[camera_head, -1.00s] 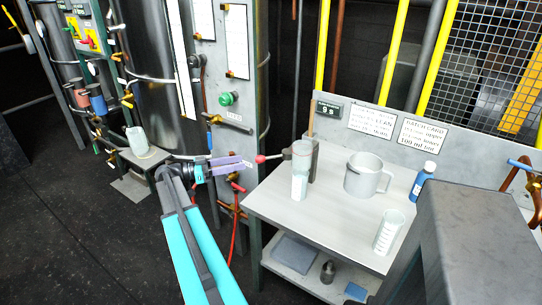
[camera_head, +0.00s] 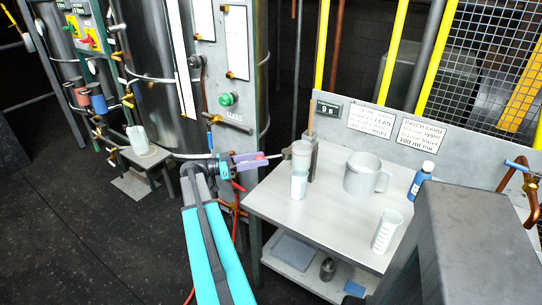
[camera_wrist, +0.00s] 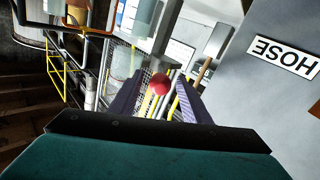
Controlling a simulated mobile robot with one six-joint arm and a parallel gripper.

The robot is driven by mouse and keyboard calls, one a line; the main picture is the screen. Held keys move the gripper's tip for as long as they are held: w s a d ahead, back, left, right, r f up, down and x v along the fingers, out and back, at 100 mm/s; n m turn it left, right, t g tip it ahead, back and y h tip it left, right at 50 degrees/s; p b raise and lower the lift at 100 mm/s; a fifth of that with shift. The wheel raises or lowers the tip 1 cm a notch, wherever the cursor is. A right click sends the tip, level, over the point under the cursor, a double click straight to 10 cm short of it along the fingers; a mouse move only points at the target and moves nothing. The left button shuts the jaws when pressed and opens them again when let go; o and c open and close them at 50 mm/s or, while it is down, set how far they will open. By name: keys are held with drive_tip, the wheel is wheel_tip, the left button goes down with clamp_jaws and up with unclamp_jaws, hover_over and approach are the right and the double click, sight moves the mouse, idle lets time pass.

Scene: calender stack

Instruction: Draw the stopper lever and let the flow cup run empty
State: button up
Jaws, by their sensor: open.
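The stopper lever ends in a red ball knob (camera_wrist: 160,84), which shows between my fingers in the wrist view. In the head view its dark arm (camera_head: 286,153) runs to the flow cup (camera_head: 302,152), a translucent cylinder held on a stand at the bench's left side. A clear vessel with pale contents (camera_head: 299,186) stands directly below the cup. My gripper (camera_head: 264,159) is open, with its purple fingers reaching right around the knob; it also shows in the wrist view (camera_wrist: 157,98). I cannot tell whether the fingers touch the knob. The cup's liquid level is unclear.
The grey bench (camera_head: 325,222) holds a metal mug (camera_head: 363,175), a blue bottle (camera_head: 421,181) and a graduated beaker (camera_head: 386,231). A small display (camera_head: 328,109) seems to read 9 s. A steel cabinet post (camera_head: 237,70) stands behind my gripper.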

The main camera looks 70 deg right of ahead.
sight(271, 157)
drive_tip(key=shift+p+x, duration=0.55)
drive_tip(key=shift+x, duration=2.1)
drive_tip(key=shift+c, duration=0.4)
clamp_jaws()
